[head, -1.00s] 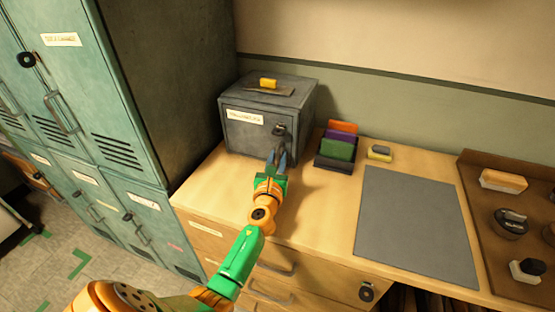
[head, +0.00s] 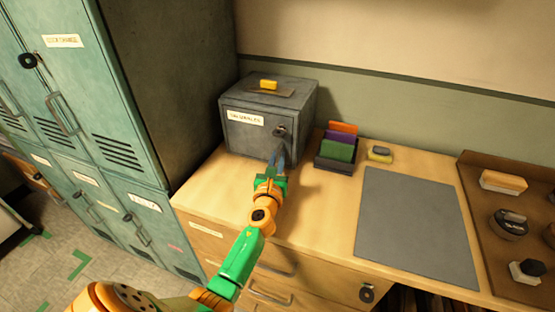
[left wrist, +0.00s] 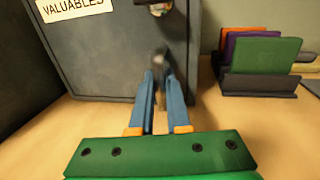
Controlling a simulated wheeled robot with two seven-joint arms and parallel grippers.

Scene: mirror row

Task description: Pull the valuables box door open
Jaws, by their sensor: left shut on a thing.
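The grey valuables box (head: 268,112) stands at the back left of the desk, against the locker. Its front door (head: 246,138) carries a white label and looks closed. A dark lock or knob (head: 280,131) sits on the door's right side; it also shows at the top of the left wrist view (left wrist: 158,6). My left gripper (head: 278,158) is in front of the door's lower right part. In the left wrist view its blue fingers (left wrist: 164,85) are close together on a small dark handle (left wrist: 161,62), which is blurred and partly hidden. My right gripper is not in view.
A dark card holder (head: 334,163) with orange, purple and green cards stands right of the box. Beyond it lie a yellow-grey eraser-like block (head: 380,153), a grey mat (head: 415,225) and a brown tray (head: 475,190) with several items. Green lockers (head: 120,90) close off the left side.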

